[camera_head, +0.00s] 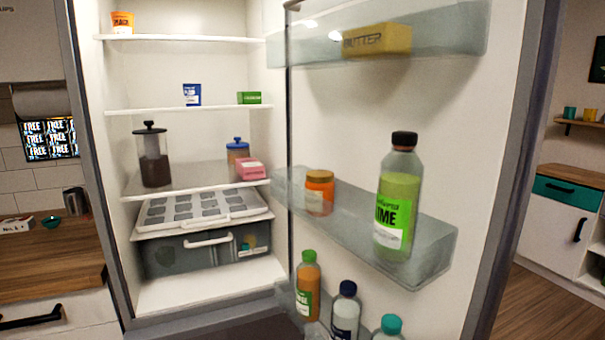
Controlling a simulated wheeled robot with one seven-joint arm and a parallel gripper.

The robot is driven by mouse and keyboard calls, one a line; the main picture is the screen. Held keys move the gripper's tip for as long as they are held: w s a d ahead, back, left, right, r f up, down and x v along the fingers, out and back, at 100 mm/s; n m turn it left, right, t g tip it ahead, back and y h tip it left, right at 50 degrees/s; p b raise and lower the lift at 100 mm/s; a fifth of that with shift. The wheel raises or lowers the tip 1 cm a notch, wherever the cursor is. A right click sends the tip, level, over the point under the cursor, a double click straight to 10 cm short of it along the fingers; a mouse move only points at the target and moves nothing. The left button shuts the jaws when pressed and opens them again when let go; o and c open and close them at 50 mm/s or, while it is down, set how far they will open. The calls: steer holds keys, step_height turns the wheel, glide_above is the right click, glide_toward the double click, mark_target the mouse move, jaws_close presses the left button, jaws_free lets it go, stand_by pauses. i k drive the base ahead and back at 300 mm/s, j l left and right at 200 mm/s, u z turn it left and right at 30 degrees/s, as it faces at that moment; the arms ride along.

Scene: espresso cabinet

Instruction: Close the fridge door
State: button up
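The fridge (190,299) stands open in front of me, with its lit inside and shelves showing. Its door (340,130) is swung wide open to the right, and its inner face is turned toward me. The door's outer edge (513,150) is at the right, a dark grey strip. Door racks hold a butter box (377,40), an orange jar (319,192), a green lime bottle (398,200) and several bottles lower down. My gripper is not in view. The outer face and handle of the door are hidden.
A wooden counter (45,250) with drawers is at the left of the fridge. A white cabinet (553,225) with a wooden top stands at the right, beyond the door. Open wooden floor (535,308) shows between them. Shelves inside hold a French press (153,160) and small boxes.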

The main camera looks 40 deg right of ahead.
mark_target(475, 85)
steer(key=l+u, duration=0.15)
steer(key=l, duration=0.3)
steer(key=l+u, duration=0.15)
steer(key=l, duration=0.3)
steer(key=l+u, duration=0.15)
steer(key=l, duration=0.3)
steer(key=k+l+u, duration=0.15)
steer(key=l, duration=0.3)
steer(key=k+l+u, duration=0.15)
steer(key=l, duration=0.3)
steer(key=l+u, duration=0.15)
steer(key=l, duration=1.4)
steer(key=k+u, duration=0.05)
